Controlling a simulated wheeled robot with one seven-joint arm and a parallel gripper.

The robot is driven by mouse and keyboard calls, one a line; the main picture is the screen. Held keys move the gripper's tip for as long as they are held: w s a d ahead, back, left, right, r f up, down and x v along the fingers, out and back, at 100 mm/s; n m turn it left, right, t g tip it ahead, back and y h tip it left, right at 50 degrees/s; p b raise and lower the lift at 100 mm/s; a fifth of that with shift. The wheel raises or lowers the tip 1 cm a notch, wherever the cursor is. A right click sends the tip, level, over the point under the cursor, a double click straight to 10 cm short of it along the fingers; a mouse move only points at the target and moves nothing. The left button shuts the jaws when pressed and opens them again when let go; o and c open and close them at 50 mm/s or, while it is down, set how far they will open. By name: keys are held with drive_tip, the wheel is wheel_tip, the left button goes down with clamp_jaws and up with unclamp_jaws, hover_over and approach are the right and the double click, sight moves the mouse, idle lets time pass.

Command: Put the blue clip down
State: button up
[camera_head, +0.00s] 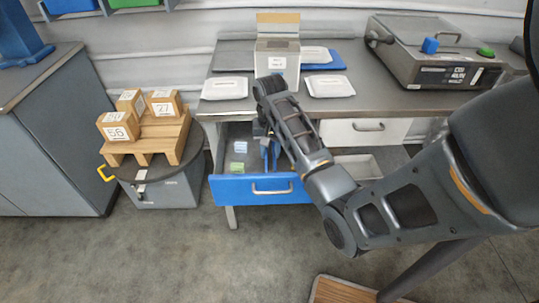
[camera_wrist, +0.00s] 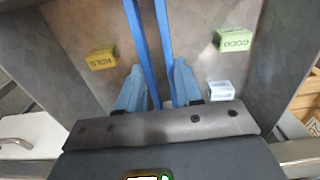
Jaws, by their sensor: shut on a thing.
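The blue clip shows in the wrist view as two long narrow blue bars (camera_wrist: 163,40) running from between my fingers to the top edge. My gripper (camera_wrist: 157,70) is shut on it, with a light-blue finger on each side. In the head view my gripper hangs over the open blue-fronted drawer (camera_head: 234,190), and the blue of the clip and fingers (camera_head: 270,155) shows inside, partly behind my arm. I cannot tell whether the clip touches the drawer floor.
In the drawer lie a green block (camera_wrist: 233,39), a white block (camera_wrist: 221,91) and a yellow block (camera_wrist: 101,58), apart from the clip. A pallet with boxes (camera_head: 150,135) stands left.

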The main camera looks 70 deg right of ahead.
sight(270, 162)
wheel_tip(270, 162, down, 5)
drive_tip(key=shift+r, duration=0.15)
drive_tip(key=d, duration=0.1)
drive_tip(key=w+d, duration=0.1)
drive_tip(key=d, duration=0.1)
drive_tip(key=shift+w+d+r, duration=0.15)
drive_tip(key=shift+w+d, duration=0.05)
drive_tip(key=shift+d, duration=0.05)
drive_tip(key=shift+d+f, duration=0.15)
drive_tip(key=shift+f, duration=0.5)
drive_tip(key=shift+f, duration=0.2)
drive_tip(key=o, duration=1)
wheel_tip(270, 162, up, 12)
drive_tip(key=shift+r, duration=0.25)
